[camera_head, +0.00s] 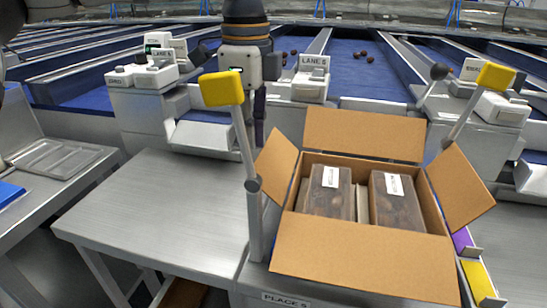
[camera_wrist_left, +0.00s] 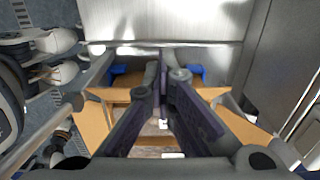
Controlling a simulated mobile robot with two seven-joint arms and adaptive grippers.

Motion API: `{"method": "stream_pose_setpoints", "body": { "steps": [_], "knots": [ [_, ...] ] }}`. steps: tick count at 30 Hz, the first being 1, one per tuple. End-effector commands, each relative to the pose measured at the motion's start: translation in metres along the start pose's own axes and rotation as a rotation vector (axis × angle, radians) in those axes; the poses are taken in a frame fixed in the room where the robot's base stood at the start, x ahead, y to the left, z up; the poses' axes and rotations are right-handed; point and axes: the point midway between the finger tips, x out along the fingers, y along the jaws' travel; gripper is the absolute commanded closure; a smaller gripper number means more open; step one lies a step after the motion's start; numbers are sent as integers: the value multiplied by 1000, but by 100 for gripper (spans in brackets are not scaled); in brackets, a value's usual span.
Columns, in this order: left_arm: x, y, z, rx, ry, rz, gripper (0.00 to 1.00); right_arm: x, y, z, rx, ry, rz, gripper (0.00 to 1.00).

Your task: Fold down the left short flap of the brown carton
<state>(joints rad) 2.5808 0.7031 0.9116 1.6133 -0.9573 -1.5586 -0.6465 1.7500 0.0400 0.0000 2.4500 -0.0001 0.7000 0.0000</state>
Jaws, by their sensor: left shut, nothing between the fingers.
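The brown carton (camera_head: 319,195) stands open at the right of the bench, with its flaps folded outward. Its left short flap (camera_head: 277,163) slants up and outward. The right short flap (camera_head: 460,188), back long flap (camera_head: 365,135) and front long flap (camera_head: 365,258) are also open. Two dark packs of dates (camera_head: 328,192) with white labels lie inside. My left gripper (camera_head: 259,132) points down behind and above the left short flap, apart from it as far as I can see. Its fingers (camera_wrist_left: 164,78) are closed and empty in the left wrist view. My right gripper is out of view.
A post with a yellow top (camera_head: 223,88) stands just left of the carton, close to the left flap. Another yellow-topped post (camera_head: 495,76) stands at the right. The steel bench (camera_head: 155,215) left of the carton is clear. Lane machines (camera_head: 308,80) stand behind.

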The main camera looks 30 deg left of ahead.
Motion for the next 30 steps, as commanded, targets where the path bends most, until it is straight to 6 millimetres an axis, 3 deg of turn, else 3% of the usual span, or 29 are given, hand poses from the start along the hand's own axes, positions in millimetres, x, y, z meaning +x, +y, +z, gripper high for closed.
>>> {"method": "stream_pose_setpoints", "body": {
  "steps": [1,16,30],
  "knots": [
    [14,3,-10,17,13,35,100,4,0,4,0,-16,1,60],
    [15,3,-12,18,12,36,100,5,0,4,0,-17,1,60],
    [19,3,-50,14,-3,52,100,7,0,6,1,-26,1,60]
  ]
}}
